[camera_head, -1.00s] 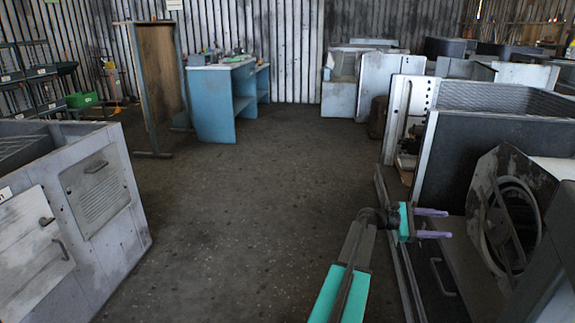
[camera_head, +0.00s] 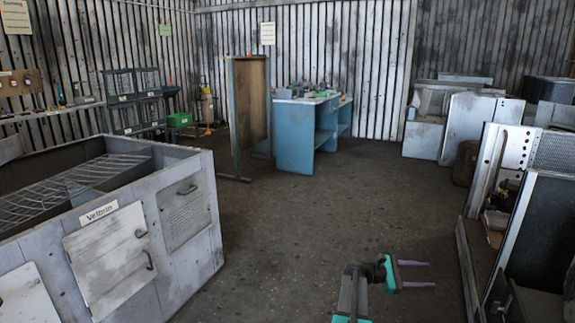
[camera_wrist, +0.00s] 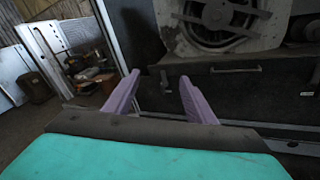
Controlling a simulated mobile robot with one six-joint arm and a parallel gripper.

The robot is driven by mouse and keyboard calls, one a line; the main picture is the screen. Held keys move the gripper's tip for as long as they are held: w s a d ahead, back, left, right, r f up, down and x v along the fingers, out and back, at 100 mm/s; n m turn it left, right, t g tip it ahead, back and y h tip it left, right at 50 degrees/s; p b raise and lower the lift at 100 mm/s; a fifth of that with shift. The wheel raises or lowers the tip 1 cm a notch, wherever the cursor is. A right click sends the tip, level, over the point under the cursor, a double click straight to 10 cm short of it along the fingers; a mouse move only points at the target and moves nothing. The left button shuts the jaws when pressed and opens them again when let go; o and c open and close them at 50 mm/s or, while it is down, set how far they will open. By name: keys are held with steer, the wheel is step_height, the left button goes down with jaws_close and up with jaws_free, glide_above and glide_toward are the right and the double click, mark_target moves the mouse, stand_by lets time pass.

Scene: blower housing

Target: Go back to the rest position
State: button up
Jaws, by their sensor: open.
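My gripper (camera_head: 414,275) shows at the lower right of the head view, at the end of my teal and grey arm. Its two purple fingers point right and are apart, with nothing between them. They are over the open floor, short of the dark housing on the right. In the wrist view my gripper (camera_wrist: 158,98) is open and empty too. Beyond the fingers stands the dark housing (camera_wrist: 245,90), with a handle on its front and a round blower ring (camera_wrist: 222,15) above. The gripper touches nothing that I can see.
A grey cabinet (camera_head: 190,255) labelled "Velorin" stands at the left. A blue workbench (camera_head: 295,140) and an upright wooden panel (camera_head: 252,105) stand at the back. Housings (camera_head: 520,215) line the right side. The floor (camera_head: 330,225) between is clear.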

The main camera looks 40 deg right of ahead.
steer(key=w+a+f+n+t+p, duration=0.25)
steer(key=w+a+f, duration=0.35)
steer(key=w+a, duration=0.6)
steer(key=w+a+f+n+t+p, duration=0.2)
steer(key=w+a+f+t+p, duration=0.3)
steer(key=w+a, duration=0.65)
steer(key=a+f+y+p, duration=0.15)
steer(key=a+f, duration=0.25)
steer(key=a, duration=0.8)
steer(key=a+f+y+p, duration=0.15)
steer(key=a+f, duration=0.35)
steer(key=a, duration=0.6)
steer(key=s+a+f+m+y+p, duration=0.1)
steer(key=s+a+m+y, duration=0.2)
steer(key=a, duration=0.7)
steer(key=s+a+f+m+y+p, duration=0.1)
steer(key=s+a+m+y, duration=0.2)
steer(key=s+a, duration=0.4)
steer(key=s+a+f+m+y+p, duration=0.1)
steer(key=s+a, duration=0.4)
steer(key=a, duration=0.8)
steer(key=shift+f+m+y+p, duration=0.35)
steer(key=shift+m+y+p, duration=0.1)
steer(key=shift+m+y, duration=0.5)
steer(key=shift+a, duration=0.1)
